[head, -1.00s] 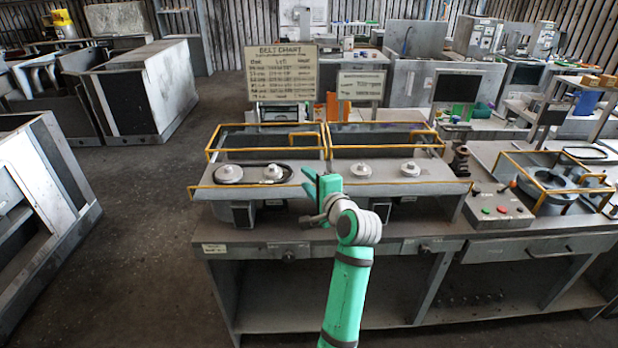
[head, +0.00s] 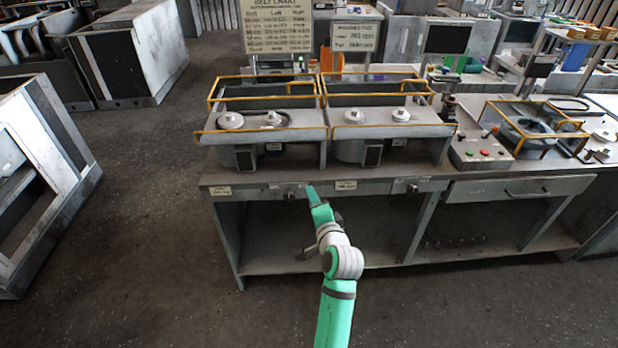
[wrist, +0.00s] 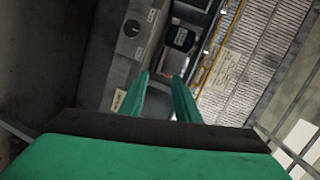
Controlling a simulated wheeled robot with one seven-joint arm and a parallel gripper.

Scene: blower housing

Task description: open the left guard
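The left guard (head: 262,98) is a yellow-edged frame over the left half of the bench-top unit in the head view. Two pale pulleys and a dark belt show at it. I cannot tell if it is latched. My gripper (head: 312,190) is in front of the bench's front panel, below and apart from the guard. In the wrist view my gripper (wrist: 161,77) has its two green fingers apart with nothing held between them. A yellow edge (wrist: 228,35) beside a slotted panel also shows there; I cannot tell which guard it belongs to.
A matching right guard (head: 378,95) adjoins on the right. A dark knob (wrist: 132,28) sits on the front panel. A button box (head: 482,152) stands to the right. Belt chart (head: 277,25) signs stand behind. Floor left of the bench is clear.

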